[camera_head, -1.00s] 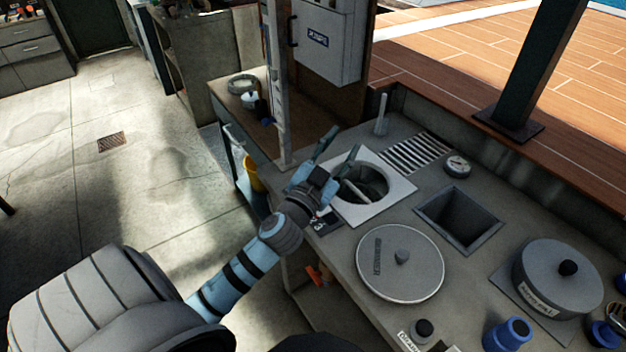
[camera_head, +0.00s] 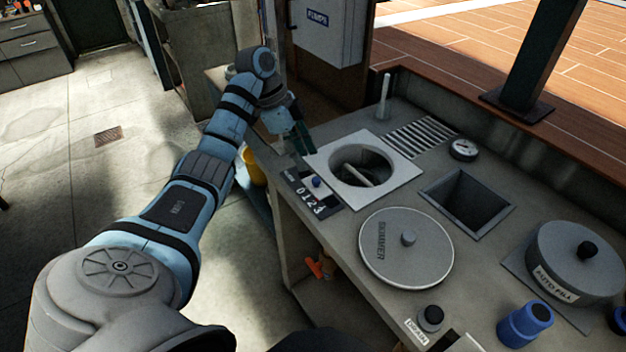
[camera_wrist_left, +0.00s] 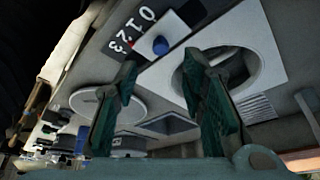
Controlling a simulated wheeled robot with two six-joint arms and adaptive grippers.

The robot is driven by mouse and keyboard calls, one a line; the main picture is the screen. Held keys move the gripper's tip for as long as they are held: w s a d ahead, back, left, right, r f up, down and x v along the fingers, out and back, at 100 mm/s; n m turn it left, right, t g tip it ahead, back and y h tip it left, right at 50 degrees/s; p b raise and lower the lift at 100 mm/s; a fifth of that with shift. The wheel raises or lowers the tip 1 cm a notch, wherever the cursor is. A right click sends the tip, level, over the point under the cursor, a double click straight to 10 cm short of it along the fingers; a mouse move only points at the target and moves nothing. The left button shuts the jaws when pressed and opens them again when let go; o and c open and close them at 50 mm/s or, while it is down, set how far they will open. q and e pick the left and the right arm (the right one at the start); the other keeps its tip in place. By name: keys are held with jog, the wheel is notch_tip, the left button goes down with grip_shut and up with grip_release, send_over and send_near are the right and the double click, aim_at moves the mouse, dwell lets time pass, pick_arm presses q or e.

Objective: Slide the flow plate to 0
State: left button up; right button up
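The flow plate (camera_head: 309,181) is a small light slider with a blue knob (camera_head: 316,182), beside a dark strip numbered 0 to 3 (camera_head: 311,202), at the counter's left edge. In the left wrist view the blue knob (camera_wrist_left: 161,45) and the digits (camera_wrist_left: 132,30) show near the top, ahead of the fingers. A small red mark shows by the digits; its exact reading is unclear. My left gripper (camera_head: 293,142) is behind the plate, in the head view. Its green fingers (camera_wrist_left: 162,95) are apart with nothing between them. My right gripper is not in view.
A white-framed round opening (camera_head: 398,178) lies right of the plate. A round skimmer lid (camera_head: 400,262), a square pit (camera_head: 470,200), a gauge (camera_head: 464,149) and an auto-fill pot (camera_head: 575,265) are on the counter. An upright rod (camera_head: 384,98) stands behind the opening.

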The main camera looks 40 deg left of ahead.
aim_at(315, 179)
pick_arm(q)
jog(key=x, duration=0.6)
jog(key=shift+w+d+f+b, duration=0.1)
jog(key=shift+f+b, duration=0.2)
jog(key=shift+f, duration=0.05)
grip_shut()
